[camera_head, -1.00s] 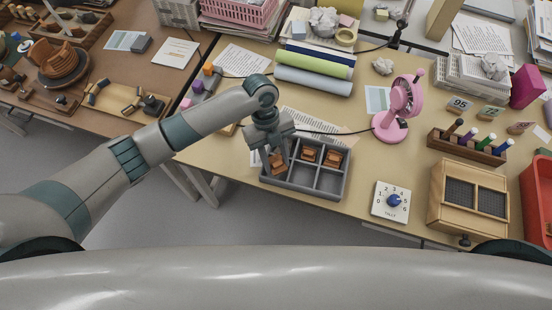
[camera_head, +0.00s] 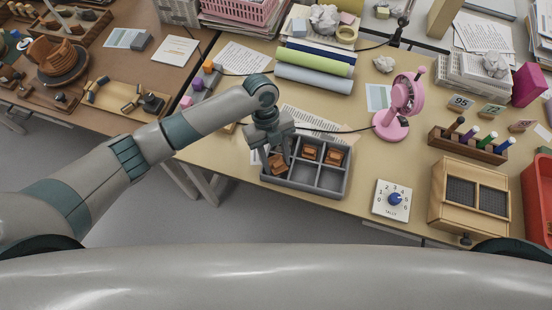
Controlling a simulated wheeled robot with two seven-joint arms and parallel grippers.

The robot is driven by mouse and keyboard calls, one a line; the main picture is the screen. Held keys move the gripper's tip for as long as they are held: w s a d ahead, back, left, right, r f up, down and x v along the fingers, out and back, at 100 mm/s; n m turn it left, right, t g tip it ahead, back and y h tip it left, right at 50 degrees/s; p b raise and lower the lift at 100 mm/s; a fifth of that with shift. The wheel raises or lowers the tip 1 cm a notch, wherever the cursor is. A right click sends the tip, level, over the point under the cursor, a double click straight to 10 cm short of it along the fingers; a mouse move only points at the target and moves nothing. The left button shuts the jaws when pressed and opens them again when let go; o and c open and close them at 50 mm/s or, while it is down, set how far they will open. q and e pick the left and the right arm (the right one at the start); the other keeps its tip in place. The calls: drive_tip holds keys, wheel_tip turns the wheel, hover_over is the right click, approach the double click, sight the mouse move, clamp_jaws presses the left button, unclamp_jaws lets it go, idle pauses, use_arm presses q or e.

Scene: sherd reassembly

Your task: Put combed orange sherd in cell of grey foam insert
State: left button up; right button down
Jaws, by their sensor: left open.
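The grey foam insert (camera_head: 317,191) lies near the front edge of the tan table, with two rows of cells. An orange sherd (camera_head: 279,166) is in its back-left cell, between the fingers of my left gripper (camera_head: 272,167). The fingers are open around it and hide part of it. Combing on the sherd is too small to make out. Two more orange-brown sherds sit in the back-middle cell (camera_head: 310,153) and the back-right cell (camera_head: 334,157). The front cells that show look empty. My right gripper is not in view.
A white dial box (camera_head: 392,201) and a wooden case (camera_head: 468,197) stand to the right of the insert. A pink fan (camera_head: 398,108) stands behind it, with its black cable running to the left. Paper rolls (camera_head: 314,75) lie farther back.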

use_arm(q)
drive_tip(key=shift+r, duration=0.55)
drive_tip(key=shift+w+r, duration=0.2)
drive_tip(key=shift+r, duration=0.05)
drive_tip(key=b+v, duration=0.3)
drive_tip(key=v, duration=0.8)
drive_tip(key=shift+s+r, duration=0.1)
drive_tip(key=shift+s, duration=0.05)
